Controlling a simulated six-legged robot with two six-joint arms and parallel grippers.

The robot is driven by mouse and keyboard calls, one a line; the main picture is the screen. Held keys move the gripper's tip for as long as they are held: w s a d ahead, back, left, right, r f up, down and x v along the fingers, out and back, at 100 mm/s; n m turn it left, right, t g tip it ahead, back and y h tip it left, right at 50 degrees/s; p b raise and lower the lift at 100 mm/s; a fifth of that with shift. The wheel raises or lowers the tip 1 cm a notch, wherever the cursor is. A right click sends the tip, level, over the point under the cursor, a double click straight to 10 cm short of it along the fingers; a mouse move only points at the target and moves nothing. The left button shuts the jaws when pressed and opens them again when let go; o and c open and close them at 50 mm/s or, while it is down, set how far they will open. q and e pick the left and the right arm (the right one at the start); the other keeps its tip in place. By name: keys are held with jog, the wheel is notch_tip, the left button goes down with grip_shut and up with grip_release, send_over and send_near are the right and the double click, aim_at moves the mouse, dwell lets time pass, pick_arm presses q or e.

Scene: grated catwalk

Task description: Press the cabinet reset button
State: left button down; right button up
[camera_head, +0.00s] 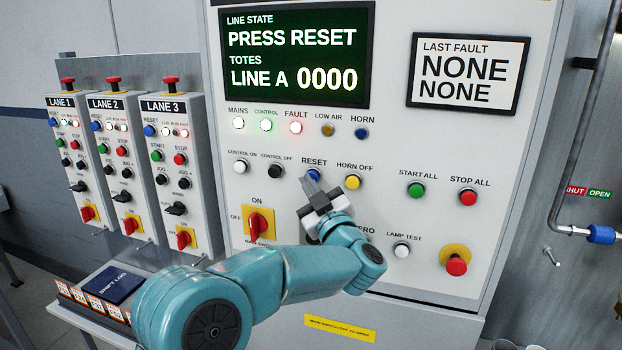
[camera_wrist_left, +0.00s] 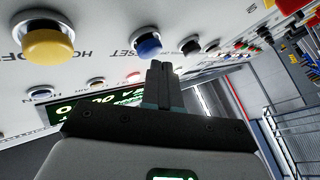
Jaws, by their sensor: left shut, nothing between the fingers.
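The blue RESET button (camera_head: 313,174) is on the white cabinet front, below the indicator lamps. My left gripper (camera_head: 309,183) is shut and empty, its fingertips just below the button in the head view. In the left wrist view the blue button (camera_wrist_left: 148,46) shows clear at the upper left of my shut fingertips (camera_wrist_left: 162,66). I cannot tell whether they touch the cabinet. The display (camera_head: 296,55) reads PRESS RESET, TOTES, LINE A 0000. The white CONTROL lamp with green glow (camera_head: 266,125) and the reddish FAULT lamp (camera_head: 296,127) look lit. My right gripper is not in view.
The yellow HORN OFF button (camera_head: 353,182) is close right of RESET; the black CONTROL OFF button (camera_head: 276,171) is left. A yellow-and-red main switch (camera_head: 259,225) stands lower left. A red emergency button (camera_head: 456,266) is lower right. Three lane boxes (camera_head: 125,170) stand at left.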

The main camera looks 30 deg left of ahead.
pick_arm(q)
jog(key=shift+w+a+p, duration=0.2)
jog(key=shift+w+p, duration=0.2)
jog(key=shift+w, duration=0.4)
dwell(0.7)
jog(key=shift+s, duration=0.1)
jog(key=shift+s+d+b, duration=0.15)
jog(key=shift+s+b, duration=0.4)
jog(key=shift+s+d+b, duration=0.15)
jog(key=shift+s+b, duration=0.35)
jog(key=shift+s, duration=0.05)
jog(key=s+b, duration=0.1)
jog(key=s, duration=0.1)
jog(key=s+d+b, duration=0.1)
jog(key=s+b, duration=0.1)
jog(key=s, duration=0.1)
jog(key=shift+d, duration=0.1)
